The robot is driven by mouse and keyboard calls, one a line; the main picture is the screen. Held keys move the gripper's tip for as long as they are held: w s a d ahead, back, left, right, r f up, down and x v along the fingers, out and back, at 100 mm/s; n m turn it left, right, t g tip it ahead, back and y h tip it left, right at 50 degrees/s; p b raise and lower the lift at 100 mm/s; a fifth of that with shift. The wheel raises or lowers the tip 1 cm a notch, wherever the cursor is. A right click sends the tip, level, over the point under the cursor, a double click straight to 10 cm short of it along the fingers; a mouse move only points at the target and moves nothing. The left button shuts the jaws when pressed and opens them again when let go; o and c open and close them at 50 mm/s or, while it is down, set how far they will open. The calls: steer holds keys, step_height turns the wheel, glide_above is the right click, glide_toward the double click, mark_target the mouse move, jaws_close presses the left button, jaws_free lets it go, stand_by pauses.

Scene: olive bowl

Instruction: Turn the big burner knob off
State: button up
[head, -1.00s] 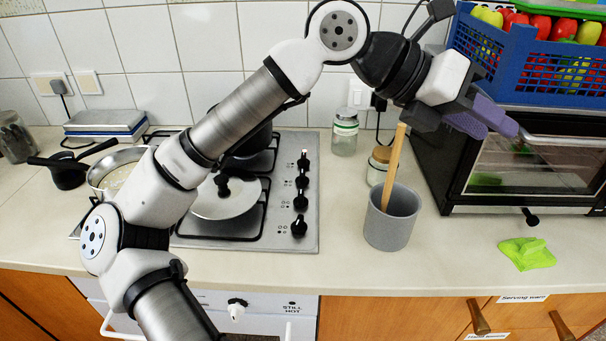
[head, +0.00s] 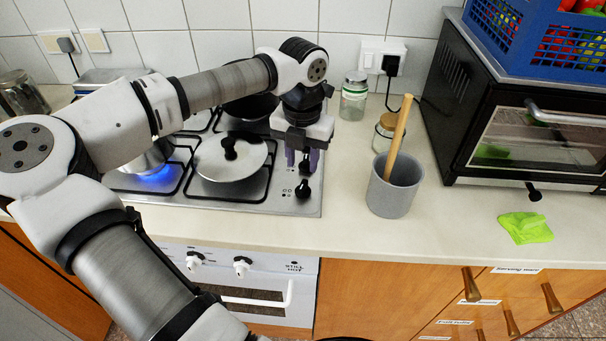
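The steel hob (head: 255,200) has a column of black knobs along its right side. The front knob (head: 303,188) is in plain view, with another knob (head: 305,166) just behind it. The back knobs are hidden by my gripper. My gripper (head: 302,160) points down over the knob column, its purple fingers apart on either side of the second knob from the front; whether they touch it cannot be told. A blue flame (head: 157,178) burns under the pot (head: 150,160) at the left. The frames do not show which knob serves the big burner.
A lidded pan (head: 228,165) sits on the front right burner and a dark pot (head: 250,105) behind it. A grey utensil holder (head: 395,190) with a wooden handle, jars (head: 353,98) and a toaster oven (head: 530,130) stand right of the hob.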

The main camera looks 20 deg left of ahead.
mark_target(303, 184)
step_height(303, 184, down, 7)
steer(key=shift+d+r+p, duration=0.1)
steer(key=shift+r+p, duration=0.05)
steer(key=shift+p, duration=0.6)
